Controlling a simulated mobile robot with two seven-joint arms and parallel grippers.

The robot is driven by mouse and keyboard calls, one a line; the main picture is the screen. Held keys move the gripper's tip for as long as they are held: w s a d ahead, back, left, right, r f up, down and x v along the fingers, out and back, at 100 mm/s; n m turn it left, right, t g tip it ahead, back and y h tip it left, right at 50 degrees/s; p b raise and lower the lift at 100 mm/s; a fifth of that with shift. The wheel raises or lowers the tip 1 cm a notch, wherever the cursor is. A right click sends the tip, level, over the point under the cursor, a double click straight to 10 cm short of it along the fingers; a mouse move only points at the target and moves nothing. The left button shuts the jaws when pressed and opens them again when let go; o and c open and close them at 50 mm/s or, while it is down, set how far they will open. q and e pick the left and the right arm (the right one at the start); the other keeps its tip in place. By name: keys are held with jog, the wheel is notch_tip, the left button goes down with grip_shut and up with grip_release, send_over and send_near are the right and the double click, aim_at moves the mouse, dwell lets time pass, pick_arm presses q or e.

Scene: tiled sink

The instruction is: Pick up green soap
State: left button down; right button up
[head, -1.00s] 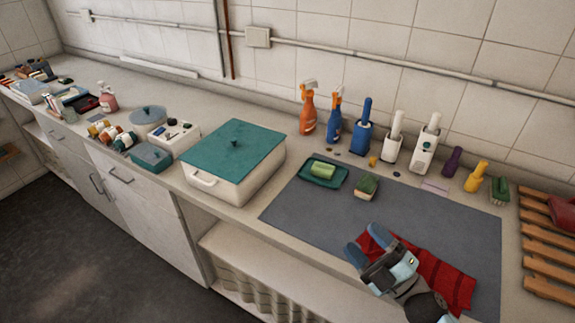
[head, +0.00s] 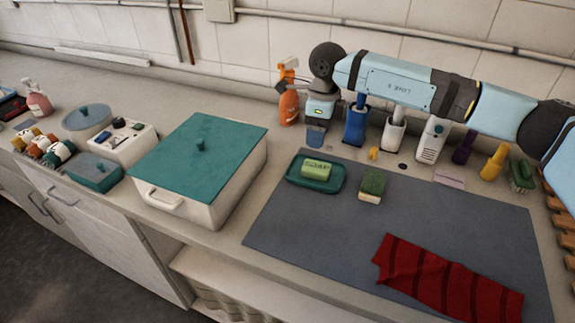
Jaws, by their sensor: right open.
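The green soap (head: 316,169) lies in a dark green soap dish (head: 297,183) on the grey mat, near its back left corner. My right arm reaches in from the right edge across the back of the counter. My right gripper (head: 315,138) points down just behind the soap dish, above and behind the soap, and is not touching it. It is open and nothing shows between its fingers. One finger is seen mostly edge-on. My left gripper is not in view.
A green-yellow sponge (head: 372,184) lies right of the dish. A teal-lidded box (head: 200,160) stands to the left. Behind are an orange spray bottle (head: 289,108) and a blue holder (head: 356,125). A red striped cloth (head: 440,280) lies in front; the mat's middle (head: 340,240) is bare.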

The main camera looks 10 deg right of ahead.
aim_at(317, 166)
jog(key=shift+h, duration=0.4)
jog(key=f, duration=0.5)
jog(key=w+f, duration=0.1)
jog(key=f, duration=0.2)
jog(key=shift+d+f+p, duration=0.2)
jog(key=shift+d+p, duration=0.1)
jog(key=shift+d, duration=0.1)
notch_tip(317, 166, down, 4)
jog(key=shift+w+f, duration=0.15)
jog(key=shift+f, duration=0.05)
jog(key=c, duration=0.8)
jog(key=shift+o, duration=0.2)
jog(key=shift+r, duration=0.1)
